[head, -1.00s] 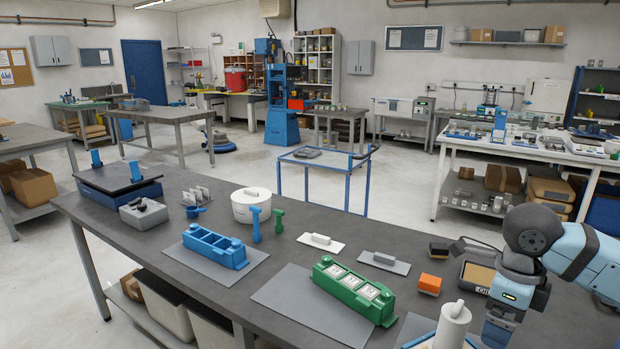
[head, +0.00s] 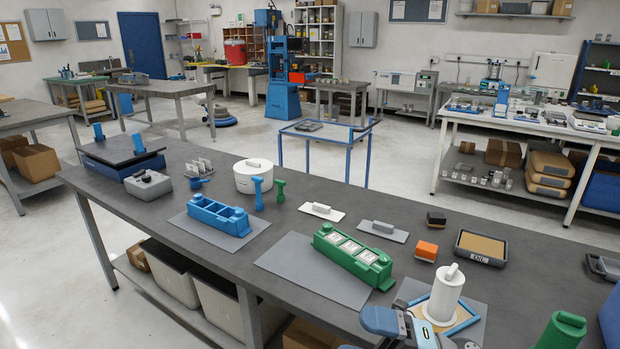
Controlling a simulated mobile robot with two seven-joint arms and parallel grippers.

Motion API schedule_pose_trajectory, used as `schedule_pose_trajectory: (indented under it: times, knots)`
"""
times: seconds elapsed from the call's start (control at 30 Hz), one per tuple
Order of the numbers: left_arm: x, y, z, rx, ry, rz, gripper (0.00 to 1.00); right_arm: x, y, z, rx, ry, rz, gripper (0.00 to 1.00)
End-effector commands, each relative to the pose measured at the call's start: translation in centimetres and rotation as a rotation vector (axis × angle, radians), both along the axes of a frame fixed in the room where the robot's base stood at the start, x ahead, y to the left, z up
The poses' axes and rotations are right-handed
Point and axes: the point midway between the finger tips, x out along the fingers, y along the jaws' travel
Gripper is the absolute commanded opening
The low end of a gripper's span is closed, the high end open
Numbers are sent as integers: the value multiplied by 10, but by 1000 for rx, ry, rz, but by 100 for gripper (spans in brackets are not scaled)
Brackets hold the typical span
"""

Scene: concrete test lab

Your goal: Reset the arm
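A light-blue and grey part of my arm (head: 400,325) shows at the bottom edge in the head view, just in front of the white cylinder with a handle on top (head: 445,293). It appears to be the wrist end of my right arm. Its fingertips cannot be made out, so I cannot tell whether it is open or shut. No object is visibly held. The white cylinder stands upright inside a blue frame (head: 468,323) on a grey mat. My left gripper is not in view.
The dark workbench (head: 310,258) holds a blue fixture (head: 217,216), a green fixture (head: 352,257), an orange block (head: 427,250) and a dark-rimmed tray (head: 481,248). A green object (head: 562,332) stands at the lower right.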

Motion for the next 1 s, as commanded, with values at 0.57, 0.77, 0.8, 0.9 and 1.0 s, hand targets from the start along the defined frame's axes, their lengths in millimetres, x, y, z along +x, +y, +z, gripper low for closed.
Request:
schedule_pose_trajectory:
  times: [0.57, 0.77, 0.8, 0.9, 1.0]
  knots:
    - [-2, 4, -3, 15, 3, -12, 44, -44, -101, -252, 582, 1554, -927, 92]
    - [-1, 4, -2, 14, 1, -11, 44, -114, -111, -317, 594, 1915, -1071, 92]
    - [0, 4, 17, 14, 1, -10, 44, -113, -112, -299, 593, 1914, -1072, 92]
    - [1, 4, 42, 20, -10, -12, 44, -111, -114, -275, 585, 1892, -1071, 92]
    - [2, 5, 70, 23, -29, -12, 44, -112, -115, -252, 580, 1879, -1073, 92]
